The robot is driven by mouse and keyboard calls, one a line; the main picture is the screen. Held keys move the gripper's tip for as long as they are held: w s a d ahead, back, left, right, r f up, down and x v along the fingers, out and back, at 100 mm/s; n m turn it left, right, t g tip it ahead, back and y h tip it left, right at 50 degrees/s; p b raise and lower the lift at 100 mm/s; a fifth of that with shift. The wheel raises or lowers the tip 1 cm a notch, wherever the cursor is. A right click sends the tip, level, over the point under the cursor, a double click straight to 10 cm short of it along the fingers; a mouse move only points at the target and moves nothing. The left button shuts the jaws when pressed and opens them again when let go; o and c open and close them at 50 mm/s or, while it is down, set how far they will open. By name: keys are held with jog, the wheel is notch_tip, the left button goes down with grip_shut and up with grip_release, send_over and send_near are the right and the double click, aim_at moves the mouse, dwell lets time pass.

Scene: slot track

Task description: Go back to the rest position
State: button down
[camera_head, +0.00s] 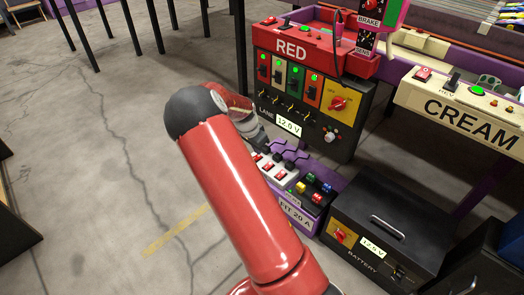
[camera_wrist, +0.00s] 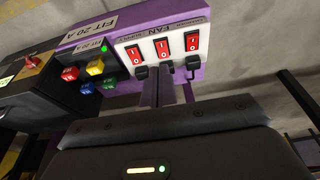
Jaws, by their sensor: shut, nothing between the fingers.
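My gripper (camera_wrist: 157,88) shows in the wrist view, with its narrow dark fingers close together and nothing seen between them. It is in front of the white switch panel (camera_wrist: 164,46), which has three red rocker switches marked 1 and 0. In the head view my red arm reaches toward the low purple box (camera_head: 293,209) and covers part of it. The fingers are hidden there behind the arm. I cannot tell whether the fingertips touch the panel.
The black LANE panel (camera_head: 316,144) reads 12.0 V under the RED console (camera_head: 300,46). A black battery box (camera_head: 385,232) stands right of the purple box. The CREAM console (camera_head: 460,112) is at right. Coloured fuses (camera_wrist: 95,68) sit beside the switches. Concrete floor at left is mostly free.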

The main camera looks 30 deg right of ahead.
jog(key=shift+s+a+r, duration=0.2)
jog(key=shift+a+r, duration=0.15)
jog(key=shift+r, duration=0.25)
jog(key=s+a+r+n+t+y+p, duration=0.1)
jog(key=s+a+r+n, duration=0.1)
jog(key=s+a+r, duration=0.45)
jog(key=s+a+r+n+t+y+p, duration=0.1)
jog(key=s+r+n+y+p, duration=0.2)
jog(key=r, duration=0.7)
jog(key=s+a+r+n, duration=0.2)
jog(key=s+a+r, duration=0.1)
jog(key=s+r, duration=0.4)
jog(key=s+a+r+n+t+p, duration=0.1)
jog(key=s+a+r+n, duration=0.1)
jog(key=s, duration=0.6)
jog(key=s+a+r+n+t+h+p, duration=0.1)
jog(key=s+a+r+n+p, duration=0.1)
jog(key=s+r+n, duration=0.3)
jog(key=s+r, duration=0.1)
jog(key=s, duration=0.2)
jog(key=shift+s+a+r+t, duration=0.2)
jog(key=shift+a+t, duration=0.05)
jog(key=shift+t, duration=0.05)
jog(key=shift+d, duration=0.1)
